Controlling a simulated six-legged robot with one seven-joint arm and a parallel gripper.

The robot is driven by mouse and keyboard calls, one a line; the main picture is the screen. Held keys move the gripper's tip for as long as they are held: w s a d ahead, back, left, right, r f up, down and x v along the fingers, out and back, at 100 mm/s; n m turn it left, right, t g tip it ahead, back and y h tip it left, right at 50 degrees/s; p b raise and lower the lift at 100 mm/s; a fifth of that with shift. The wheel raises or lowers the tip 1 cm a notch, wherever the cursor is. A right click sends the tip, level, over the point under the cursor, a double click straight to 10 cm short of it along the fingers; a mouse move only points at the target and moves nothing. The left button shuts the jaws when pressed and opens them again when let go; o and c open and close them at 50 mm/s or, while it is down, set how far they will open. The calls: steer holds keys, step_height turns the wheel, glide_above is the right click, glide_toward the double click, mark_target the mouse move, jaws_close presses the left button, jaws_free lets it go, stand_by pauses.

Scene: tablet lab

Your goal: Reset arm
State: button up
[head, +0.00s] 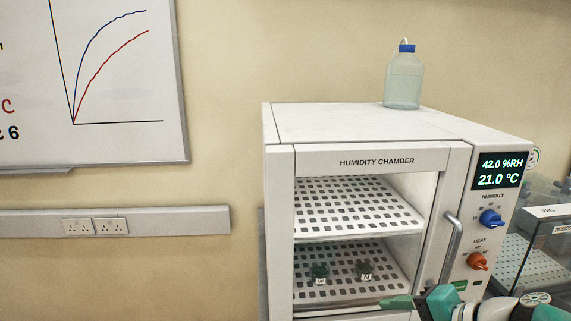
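My arm and gripper (397,302) show at the bottom right, in green, black and white. The gripper is in front of the lower right of the humidity chamber (365,122), below the door handle (452,248). Only part of it is in frame, and I cannot tell whether its fingers are apart or together. I see nothing held in it. The chamber is a white box with a large front window and two perforated shelves.
A blue-capped bottle (403,82) stands on top. A clear desiccator box (540,235) is at right.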

steer(key=s+a+f+n+g+h, duration=0.2)
steer(key=s+a+n+h, duration=0.3)
steer(key=n, duration=0.6)
steer(key=shift+a+f+g+h, duration=0.3)
steer(key=shift+a+f+h, duration=0.1)
steer(key=shift+a+h, duration=0.3)
stand_by(1.0)
